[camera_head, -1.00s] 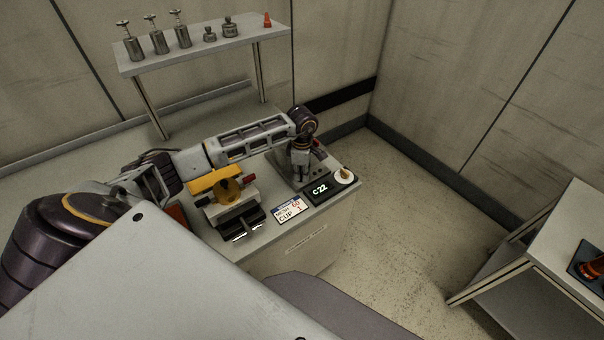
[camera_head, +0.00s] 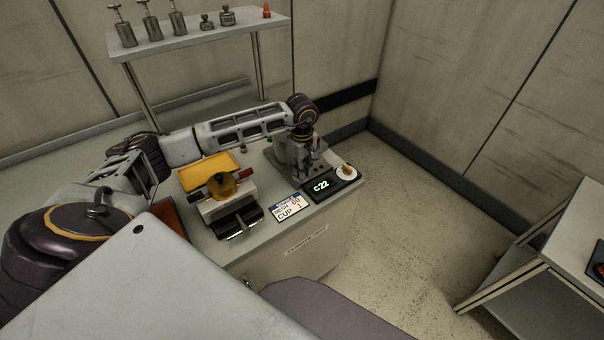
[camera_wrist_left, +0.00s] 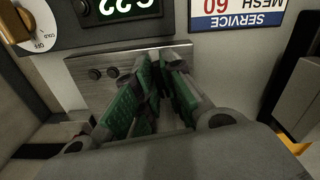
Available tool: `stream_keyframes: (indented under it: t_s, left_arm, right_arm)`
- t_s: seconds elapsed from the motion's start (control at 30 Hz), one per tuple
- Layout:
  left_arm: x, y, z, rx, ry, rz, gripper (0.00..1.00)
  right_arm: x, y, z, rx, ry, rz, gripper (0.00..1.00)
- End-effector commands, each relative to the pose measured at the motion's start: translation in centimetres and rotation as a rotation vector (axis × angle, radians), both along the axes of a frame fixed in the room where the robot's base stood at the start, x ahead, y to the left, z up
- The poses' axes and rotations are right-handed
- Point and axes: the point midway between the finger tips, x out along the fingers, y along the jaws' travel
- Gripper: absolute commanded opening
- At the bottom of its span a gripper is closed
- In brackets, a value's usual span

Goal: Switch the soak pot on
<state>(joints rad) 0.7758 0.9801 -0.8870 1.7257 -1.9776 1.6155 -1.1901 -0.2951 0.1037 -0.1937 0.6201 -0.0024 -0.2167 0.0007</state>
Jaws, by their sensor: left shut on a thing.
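A metal fixture (camera_head: 282,160) stands at the bench's far right corner; I cannot tell whether it is the soak pot. In front of it are a black display (camera_head: 322,186) reading about C-22 and a white dial (camera_head: 346,171) with a tan knob. The left wrist view shows the dial (camera_wrist_left: 44,28), marked OFF and COLD, and the display (camera_wrist_left: 118,12). My left gripper (camera_wrist_left: 158,68) points down, its green-padded fingers closed together over a metal plate (camera_wrist_left: 110,72) with two dark knobs. What they grip is hidden. The left gripper also shows in the head view (camera_head: 303,158). My right gripper is not in view.
A service card (camera_head: 290,207) lies left of the display. A press-like device (camera_head: 228,204) and a yellow tray (camera_head: 208,170) are left of it. Another table (camera_head: 570,235) is at right, with open floor between.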

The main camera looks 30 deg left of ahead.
Motion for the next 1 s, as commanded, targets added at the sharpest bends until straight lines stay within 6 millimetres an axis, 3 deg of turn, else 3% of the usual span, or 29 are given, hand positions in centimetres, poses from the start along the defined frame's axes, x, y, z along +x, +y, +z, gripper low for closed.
stream_keyframes:
  t_s: [0.3,0.67,1.0]
  left_arm:
    - [0.0,0.1,-0.2,0.001,-0.005,-0.235,0.00]
    - [-0.1,0.2,-0.1,0.002,-0.005,-0.522,0.00]
    - [-0.3,0.3,-0.1,0.002,-0.004,-0.783,0.00]
  right_arm:
    - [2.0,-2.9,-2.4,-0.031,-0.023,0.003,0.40]
    - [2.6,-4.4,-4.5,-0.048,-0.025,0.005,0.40]
    - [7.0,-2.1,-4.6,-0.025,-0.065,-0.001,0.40]
